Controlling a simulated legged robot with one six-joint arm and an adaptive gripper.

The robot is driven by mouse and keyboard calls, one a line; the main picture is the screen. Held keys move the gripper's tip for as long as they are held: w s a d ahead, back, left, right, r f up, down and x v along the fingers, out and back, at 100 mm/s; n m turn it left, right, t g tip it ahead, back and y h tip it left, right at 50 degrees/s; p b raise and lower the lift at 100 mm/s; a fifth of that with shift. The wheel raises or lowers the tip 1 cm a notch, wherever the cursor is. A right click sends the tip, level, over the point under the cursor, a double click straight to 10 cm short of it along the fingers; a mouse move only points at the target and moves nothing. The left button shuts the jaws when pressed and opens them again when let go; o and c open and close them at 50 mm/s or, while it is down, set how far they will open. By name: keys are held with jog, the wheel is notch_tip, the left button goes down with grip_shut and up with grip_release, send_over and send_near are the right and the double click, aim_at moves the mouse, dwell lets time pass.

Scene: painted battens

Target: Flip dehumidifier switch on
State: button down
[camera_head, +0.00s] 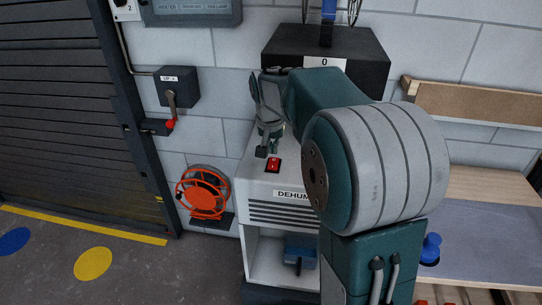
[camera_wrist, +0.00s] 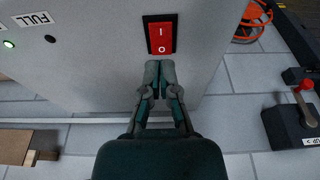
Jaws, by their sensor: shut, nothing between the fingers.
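The dehumidifier (camera_head: 258,196) is a pale cabinet with a partly hidden "DEHUM" label and dark vent slots. Its red rocker switch (camera_head: 273,165) sits in a black frame on the top. In the wrist view the switch (camera_wrist: 162,38) shows "I" at the far end and "O" at the end nearer my fingers. My gripper (camera_head: 264,152) is shut and empty just beside the switch. In the wrist view its fingertips (camera_wrist: 160,68) are at the "O" end; I cannot tell whether they touch it.
A green light (camera_wrist: 8,43) glows near a "FULL" label (camera_wrist: 37,19). A dark box (camera_head: 370,65) marked "0" stands behind. An orange cable reel (camera_head: 203,192) and a red-knobbed lever box (camera_head: 178,88) are on the wall at left. A wooden bench (camera_head: 490,190) is at right.

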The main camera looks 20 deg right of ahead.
jog(key=s+a+r, duration=0.2)
jog(key=s+r, duration=0.1)
jog(key=r, duration=0.5)
jog(key=shift+s+a+r, duration=0.4)
jog(key=shift+a, duration=0.1)
jog(key=s+a+f+n+t, duration=0.1)
jog(key=s+a+f+n, duration=0.2)
jog(key=s, duration=0.8)
jog(key=s+a+f+n+t+y, duration=0.1)
jog(key=s+a, duration=0.4)
jog(key=s, duration=0.7)
notch_tip(320, 180, down, 3)
jog(key=n+t, duration=0.1)
jog(key=n, duration=0.1)
jog(key=shift+a+r+n, duration=0.15)
jog(key=shift+n, duration=0.25)
